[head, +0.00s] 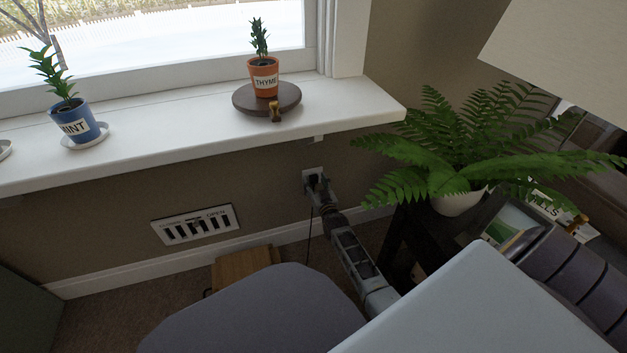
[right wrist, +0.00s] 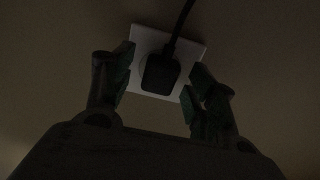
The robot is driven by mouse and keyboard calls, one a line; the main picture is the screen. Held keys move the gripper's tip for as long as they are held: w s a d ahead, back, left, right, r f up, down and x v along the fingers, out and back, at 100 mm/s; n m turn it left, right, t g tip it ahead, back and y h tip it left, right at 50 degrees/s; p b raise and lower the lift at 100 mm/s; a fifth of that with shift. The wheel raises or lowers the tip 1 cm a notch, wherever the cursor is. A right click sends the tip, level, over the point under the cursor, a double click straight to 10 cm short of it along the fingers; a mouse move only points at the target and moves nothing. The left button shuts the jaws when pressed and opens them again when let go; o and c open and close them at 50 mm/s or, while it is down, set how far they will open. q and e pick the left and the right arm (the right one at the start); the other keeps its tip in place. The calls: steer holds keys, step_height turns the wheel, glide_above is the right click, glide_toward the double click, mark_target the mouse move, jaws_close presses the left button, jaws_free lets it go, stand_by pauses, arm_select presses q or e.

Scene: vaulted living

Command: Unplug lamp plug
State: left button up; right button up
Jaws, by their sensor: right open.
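The black lamp plug (right wrist: 160,75) sits in a white wall outlet (right wrist: 147,42), with its cord running up in the right wrist view. In the head view the outlet (head: 309,174) is on the wall below the window sill, and the dark plug is partly hidden by my gripper. My right gripper (head: 320,188) reaches up to the outlet. In the right wrist view my right gripper (right wrist: 160,78) is open, with one finger on each side of the plug and visible gaps between. The left gripper is not in view.
A white sill (head: 200,120) with potted plants juts out above the outlet. A fern (head: 470,150) on a dark stand is right of my arm. A wall vent (head: 196,225), a wooden box (head: 245,263) and a grey rounded seat (head: 265,315) are to the left.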

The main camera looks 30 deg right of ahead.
jaws_close()
stand_by(0.4)
steer(key=shift+p+v, duration=2.1)
steer(key=shift+v, duration=0.9)
jaws_free()
steer(key=shift+s, duration=0.1)
steer(key=shift+v, duration=5.9)
steer(key=shift+d, duration=0.1)
